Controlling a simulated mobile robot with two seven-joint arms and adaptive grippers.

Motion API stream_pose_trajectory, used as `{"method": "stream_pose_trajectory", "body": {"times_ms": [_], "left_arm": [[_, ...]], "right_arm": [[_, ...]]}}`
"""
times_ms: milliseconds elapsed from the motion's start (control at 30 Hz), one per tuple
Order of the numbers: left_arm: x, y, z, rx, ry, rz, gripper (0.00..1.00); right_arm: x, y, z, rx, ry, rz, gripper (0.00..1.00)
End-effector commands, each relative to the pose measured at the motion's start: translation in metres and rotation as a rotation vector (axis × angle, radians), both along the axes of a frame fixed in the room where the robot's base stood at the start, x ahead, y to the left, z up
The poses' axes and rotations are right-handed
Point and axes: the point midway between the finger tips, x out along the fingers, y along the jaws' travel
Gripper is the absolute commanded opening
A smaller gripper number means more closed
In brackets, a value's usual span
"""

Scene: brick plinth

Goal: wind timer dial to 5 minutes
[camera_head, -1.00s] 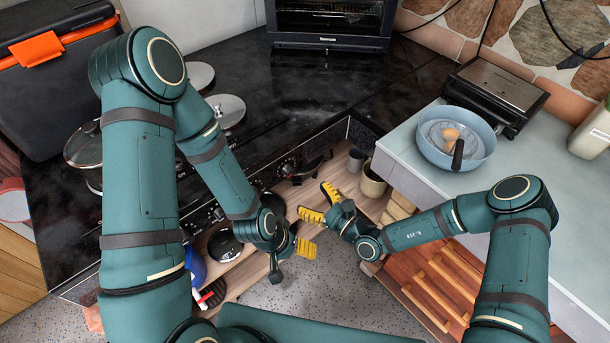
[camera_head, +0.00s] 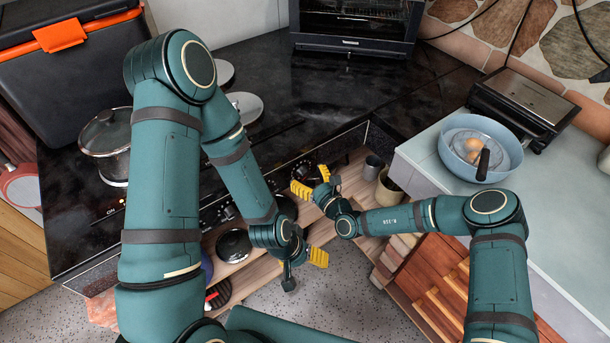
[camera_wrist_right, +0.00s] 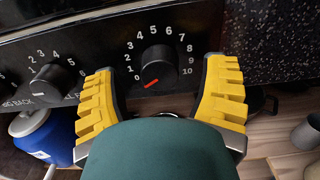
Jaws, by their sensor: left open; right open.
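The timer dial (camera_wrist_right: 159,66) is a round black knob on the black front panel, ringed by white numbers from 0 to 10. Its red mark points to the lower left, near the 0. My right gripper (camera_wrist_right: 161,76) is open, with one yellow finger on each side of the dial and visible gaps between. In the head view the right gripper (camera_head: 312,181) is at the panel under the worktop. My left gripper (camera_head: 304,270) is open and empty, lower down over the floor and away from the dial.
Another knob (camera_wrist_right: 50,86) with its own numbers sits left of the dial. A blue container (camera_wrist_right: 42,138) stands below it. Cups (camera_head: 388,188) stand on the wooden shelf right of my right gripper. The grey counter (camera_head: 440,185) with a blue bowl (camera_head: 481,147) is to the right.

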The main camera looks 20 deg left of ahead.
Motion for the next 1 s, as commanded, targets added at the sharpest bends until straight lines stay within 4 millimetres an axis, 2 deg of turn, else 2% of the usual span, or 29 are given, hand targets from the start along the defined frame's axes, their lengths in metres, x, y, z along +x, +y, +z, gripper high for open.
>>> {"method": "stream_pose_trajectory", "body": {"times_ms": [167, 467, 500, 567, 700, 1000], "left_arm": [[-0.0011, -0.0002, -0.0030, 0.000, 0.002, -0.002, 0.74], [-0.0012, -0.0003, -0.0029, 0.000, 0.002, -0.002, 0.74], [-0.0012, -0.0003, -0.0030, 0.000, 0.002, -0.002, 0.74], [-0.0011, -0.0003, -0.0029, 0.000, 0.002, -0.002, 0.74], [-0.0011, -0.0003, -0.0030, 0.000, 0.002, -0.002, 0.74], [-0.0006, -0.0001, -0.0009, 0.000, 0.002, -0.002, 0.74]], "right_arm": [[0.0077, 0.0110, -0.0003, 0.001, 0.000, 0.001, 0.73], [0.0094, 0.0125, 0.0003, 0.001, 0.001, 0.000, 0.73], [0.0093, 0.0124, 0.0002, 0.001, 0.001, 0.000, 0.71], [0.0093, 0.0123, 0.0002, 0.001, 0.001, 0.000, 0.50], [0.0093, 0.0122, 0.0002, 0.001, 0.001, 0.000, 0.02], [0.0093, 0.0120, 0.0006, 0.014, 0.017, 0.000, 0.01]]}}
